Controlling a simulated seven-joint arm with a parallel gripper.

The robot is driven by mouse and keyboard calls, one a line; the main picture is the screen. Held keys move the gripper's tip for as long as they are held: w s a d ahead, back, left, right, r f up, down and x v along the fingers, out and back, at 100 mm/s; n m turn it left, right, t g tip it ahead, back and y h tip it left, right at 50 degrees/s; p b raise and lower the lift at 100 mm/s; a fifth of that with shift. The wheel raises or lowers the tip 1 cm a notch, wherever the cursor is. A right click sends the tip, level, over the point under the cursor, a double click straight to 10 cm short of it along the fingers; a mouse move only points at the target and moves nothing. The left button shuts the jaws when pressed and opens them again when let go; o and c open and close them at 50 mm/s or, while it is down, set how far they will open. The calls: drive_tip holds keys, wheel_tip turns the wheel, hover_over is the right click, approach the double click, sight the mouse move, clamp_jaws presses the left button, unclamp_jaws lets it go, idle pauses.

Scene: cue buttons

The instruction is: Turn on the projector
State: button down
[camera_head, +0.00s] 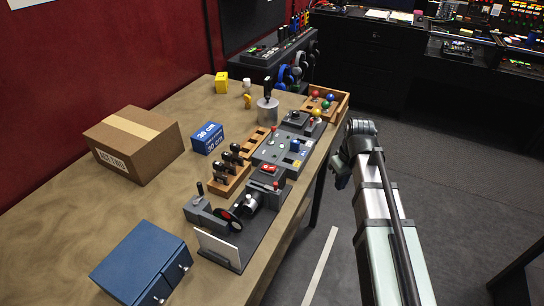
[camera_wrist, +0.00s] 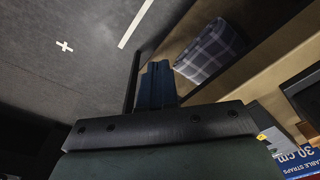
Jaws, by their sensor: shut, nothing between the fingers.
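What looks like the projector stands near the table's right edge in the head view. It has a dark grey base, a lens barrel (camera_head: 247,203), a black wheel with red parts (camera_head: 228,219) and a white upright card (camera_head: 217,248) at its front end. A grey box (camera_head: 268,186) behind the lens carries red on top, perhaps a switch; its setting is too small to tell. My gripper (camera_head: 340,172) is off the table's right side, apart from the projector. In the wrist view its fingers (camera_wrist: 157,85) are together and empty.
On the table (camera_head: 75,215) are a cardboard box (camera_head: 133,148), blue box (camera_head: 207,138), blue cabinet (camera_head: 143,262), grey button panel (camera_head: 283,150), wooden block with dark knobs (camera_head: 229,175) and a joystick (camera_head: 267,108). Plaid cloth (camera_wrist: 210,52) shows in the wrist view.

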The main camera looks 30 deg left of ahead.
drive_tip(key=s+a+r+n, duration=0.2)
drive_tip(key=a+r, duration=0.4)
drive_tip(key=r, duration=0.1)
drive_tip(key=s+a+r+n, duration=0.3)
drive_tip(key=a+r, duration=0.3)
drive_tip(key=r, duration=0.2)
wheel_tip(320, 180, up, 11)
drive_tip(key=n, duration=0.3)
hover_over(270, 167)
drive_tip(key=shift+s+d+y, duration=0.1)
drive_tip(key=shift+d+y, duration=0.1)
drive_tip(key=shift+y, duration=0.1)
drive_tip(key=f, duration=0.7)
drive_tip(key=a+f, duration=0.1)
drive_tip(key=f, duration=0.2)
drive_tip(key=shift+a+f, duration=0.1)
drive_tip(key=shift+f, duration=0.05)
drive_tip(key=shift+d+f, duration=0.25)
drive_tip(key=shift+f, duration=0.25)
drive_tip(key=shift+d+f, duration=0.25)
drive_tip(key=shift+f, duration=0.25)
drive_tip(key=shift+d+f, duration=0.25)
drive_tip(key=shift+f, duration=0.4)
